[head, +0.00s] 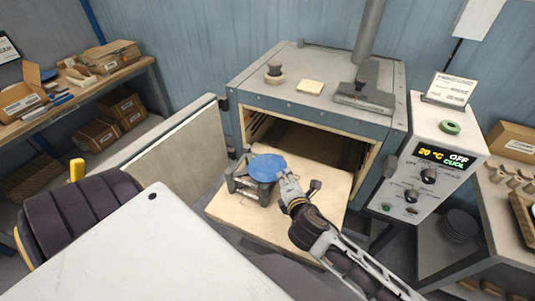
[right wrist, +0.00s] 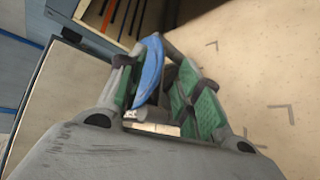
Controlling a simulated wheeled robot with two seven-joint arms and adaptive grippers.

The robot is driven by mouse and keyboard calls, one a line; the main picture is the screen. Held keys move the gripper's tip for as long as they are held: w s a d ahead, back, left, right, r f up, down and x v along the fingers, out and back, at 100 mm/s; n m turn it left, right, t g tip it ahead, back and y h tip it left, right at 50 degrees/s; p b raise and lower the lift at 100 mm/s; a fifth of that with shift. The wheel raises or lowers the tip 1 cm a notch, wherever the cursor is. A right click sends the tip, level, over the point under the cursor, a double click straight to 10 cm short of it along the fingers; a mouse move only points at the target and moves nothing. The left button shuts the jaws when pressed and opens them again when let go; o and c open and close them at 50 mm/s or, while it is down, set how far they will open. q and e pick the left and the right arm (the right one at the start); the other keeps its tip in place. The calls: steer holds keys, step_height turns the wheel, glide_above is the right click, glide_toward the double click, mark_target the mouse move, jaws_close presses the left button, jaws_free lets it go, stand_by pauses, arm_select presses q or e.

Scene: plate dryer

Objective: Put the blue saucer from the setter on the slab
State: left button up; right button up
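The blue saucer (head: 267,167) rests on the grey setter (head: 243,183), which stands on the pale slab (head: 228,208) in front of the open dryer chamber. My right gripper (head: 286,182) is at the saucer's right edge. In the right wrist view, the saucer (right wrist: 150,68) shows nearly edge-on between the green-padded fingers of the gripper (right wrist: 160,92). The fingers stand apart, with a gap between the saucer and the right pad. The left pad is close to the saucer; I cannot tell if it touches. My left gripper is not in view.
The dryer (head: 305,108) stands behind the slab, its door (head: 180,150) swung open to the left. A control box (head: 432,160) is on its right. The slab's right part is bare, with dark corner marks (right wrist: 277,108). A shelf with boxes (head: 108,58) is at left.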

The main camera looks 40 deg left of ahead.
mark_target(268, 170)
steer(key=shift+a, duration=0.1)
steer(key=shift+s+p+x, duration=0.2)
steer(key=shift+p+x, duration=0.2)
steer(key=shift+x, duration=2.15)
steer(key=shift+a+f, duration=0.1)
steer(key=shift+f, duration=0.05)
steer(key=shift+c, duration=0.2)
jaws_close()
